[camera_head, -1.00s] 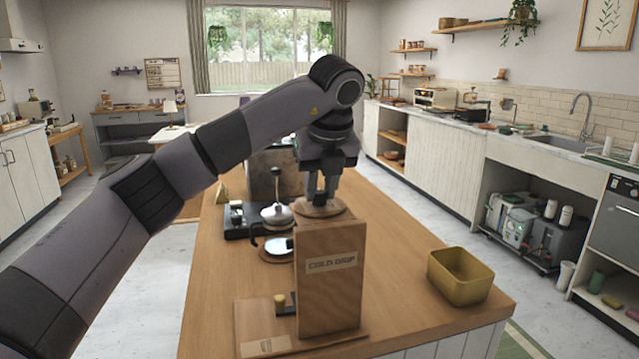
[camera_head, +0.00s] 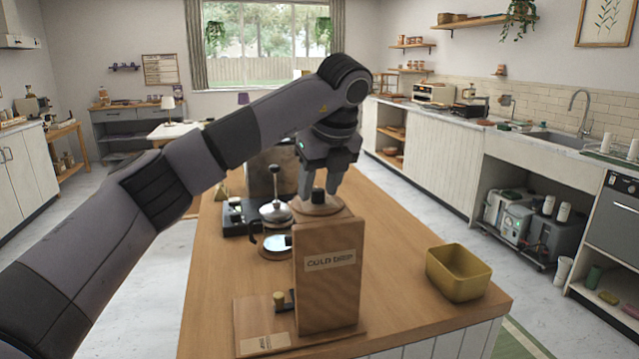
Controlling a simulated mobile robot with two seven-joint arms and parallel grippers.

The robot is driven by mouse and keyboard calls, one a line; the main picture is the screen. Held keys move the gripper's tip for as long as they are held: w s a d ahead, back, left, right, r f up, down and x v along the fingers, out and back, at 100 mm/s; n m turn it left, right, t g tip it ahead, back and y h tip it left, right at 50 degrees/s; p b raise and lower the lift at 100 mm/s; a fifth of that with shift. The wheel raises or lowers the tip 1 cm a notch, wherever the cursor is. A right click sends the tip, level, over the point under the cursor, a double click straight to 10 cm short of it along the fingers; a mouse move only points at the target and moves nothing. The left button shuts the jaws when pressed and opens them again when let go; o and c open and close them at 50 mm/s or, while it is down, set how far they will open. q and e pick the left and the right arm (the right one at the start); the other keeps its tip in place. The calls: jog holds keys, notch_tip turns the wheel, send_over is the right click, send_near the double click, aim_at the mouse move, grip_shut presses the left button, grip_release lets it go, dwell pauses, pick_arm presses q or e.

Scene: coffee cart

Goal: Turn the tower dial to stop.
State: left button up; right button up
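The wooden cold drip tower (camera_head: 328,285) stands on a wooden base at the front of the island counter, its "COLD DRIP" label facing me. A gap shows between the fingers and the knob in this view. Any stop mark on the dial is too small to make out. My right gripper is out of view.
A yellow open bin (camera_head: 458,273) stands to the right on the counter. A silver kettle (camera_head: 276,212) and a dark scale (camera_head: 238,217) are behind and left of the tower. A small tap (camera_head: 281,301) sticks out at the tower's left. The counter between tower and bin is clear.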

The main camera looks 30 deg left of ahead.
pick_arm(q)
jog(key=shift+r, duration=0.1)
jog(key=p+v, duration=0.1)
jog(key=v, duration=0.6)
dwell(0.4)
dwell(0.5)
